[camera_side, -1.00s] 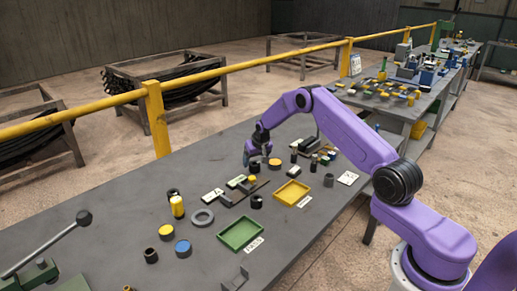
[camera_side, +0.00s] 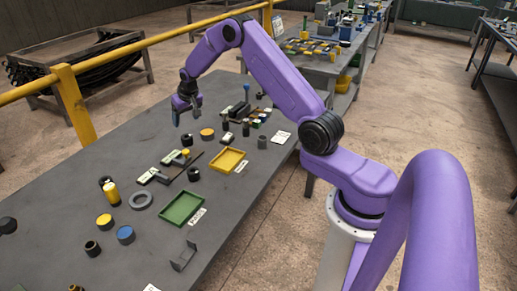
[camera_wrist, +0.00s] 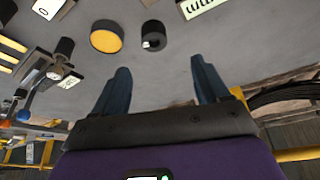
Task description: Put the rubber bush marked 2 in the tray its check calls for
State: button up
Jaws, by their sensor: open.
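My gripper (camera_side: 187,115) is open and empty above the back part of the bench. Its two fingers also show in the wrist view (camera_wrist: 160,70). A black bush with a hole (camera_wrist: 152,36) stands just beyond the fingertips, apart from them; in the side view it is below my gripper (camera_side: 187,140). Another black bush (camera_side: 193,174) stands nearer the trays. I cannot read a 2 on any bush. The green tray (camera_side: 164,217) is empty, with a label that seems to read PASS. The yellow tray (camera_side: 211,169) is empty; its label is too small to read.
An orange-topped disc (camera_side: 207,134) is right beside the bush under my gripper. Small dark parts crowd the back right.

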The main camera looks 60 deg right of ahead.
jog(key=s+a+r+n+g+y, duration=0.1)
jog(key=s+a+r+n, duration=0.35)
jog(key=s+a, duration=0.6)
jog(key=s+a+r+n+g+y, duration=0.1)
jog(key=s+a+r+n, duration=0.35)
jog(key=a, duration=0.85)
jog(key=s+a+r+n, duration=0.1)
jog(key=s+n, duration=0.1)
jog(key=s, duration=0.9)
jog(key=s+a+r+n+g, duration=0.1)
jog(key=s+r+n, duration=0.1)
jog(key=s, duration=1)
jog(key=shift+s+a+r+n, duration=0.15)
jog(key=shift+s+a+n, duration=0.15)
jog(key=shift+n, duration=0.1)
jog(key=shift+o, duration=0.4)
jog(key=s+d+n+g, duration=0.1)
jog(key=s+d+n, duration=0.2)
jog(key=s, duration=0.6)
jog(key=shift+d+f, duration=0.25)
jog(key=shift+d, duration=0.15)
jog(key=shift+s, duration=0.1)
